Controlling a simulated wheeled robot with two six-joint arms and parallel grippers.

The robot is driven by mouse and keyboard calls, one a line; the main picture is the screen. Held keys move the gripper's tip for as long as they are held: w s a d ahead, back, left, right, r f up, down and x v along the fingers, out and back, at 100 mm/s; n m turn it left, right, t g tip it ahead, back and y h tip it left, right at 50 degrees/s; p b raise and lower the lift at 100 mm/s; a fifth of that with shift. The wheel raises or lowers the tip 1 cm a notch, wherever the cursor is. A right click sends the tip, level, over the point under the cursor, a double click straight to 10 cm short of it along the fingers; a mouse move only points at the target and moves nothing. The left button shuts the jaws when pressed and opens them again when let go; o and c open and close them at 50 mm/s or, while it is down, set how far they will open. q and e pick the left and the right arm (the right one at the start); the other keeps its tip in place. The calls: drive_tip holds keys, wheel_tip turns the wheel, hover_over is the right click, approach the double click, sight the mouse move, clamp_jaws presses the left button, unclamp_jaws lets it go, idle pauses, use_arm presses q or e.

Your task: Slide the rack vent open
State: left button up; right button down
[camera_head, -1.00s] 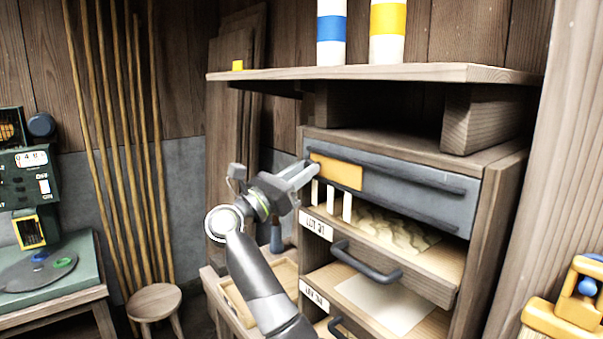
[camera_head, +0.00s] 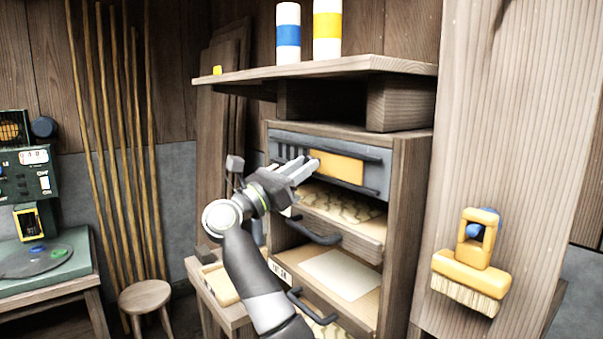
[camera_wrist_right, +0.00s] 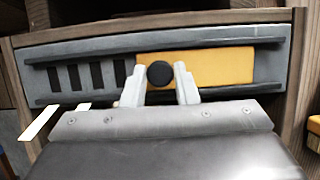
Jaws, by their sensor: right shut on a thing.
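The rack vent is a grey panel (camera_head: 378,178) with an orange slider plate (camera_head: 341,168) between two dark rails, at the top of the wooden rack. Several dark slots show uncovered left of the plate, also in the right wrist view. My right gripper (camera_head: 312,165) is at the plate's left end. In the right wrist view its fingers (camera_wrist_right: 173,84) are shut around a round black knob (camera_wrist_right: 160,74) at the left end of the orange plate (camera_wrist_right: 215,68). My left gripper is not in view.
A shelf (camera_head: 330,68) with two striped cylinders juts out above the rack. Below the vent are open drawers with dark handles (camera_head: 315,232). A yellow brush (camera_head: 470,265) hangs on the post at right. A stool (camera_head: 145,296) stands left.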

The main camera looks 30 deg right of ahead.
drive_tip(key=shift+f, duration=0.15)
drive_tip(key=c, duration=1.5)
unclamp_jaws()
drive_tip(key=shift+o, duration=1.3)
drive_tip(key=shift+s, duration=0.15)
drive_tip(key=shift+o, duration=0.5)
drive_tip(key=shift+s, duration=0.15)
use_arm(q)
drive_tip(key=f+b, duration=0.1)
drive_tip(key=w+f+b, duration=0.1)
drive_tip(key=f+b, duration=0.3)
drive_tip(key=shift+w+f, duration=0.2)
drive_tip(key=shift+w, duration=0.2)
use_arm(e)
drive_tip(key=v, duration=1.7)
drive_tip(key=shift+a, duration=0.25)
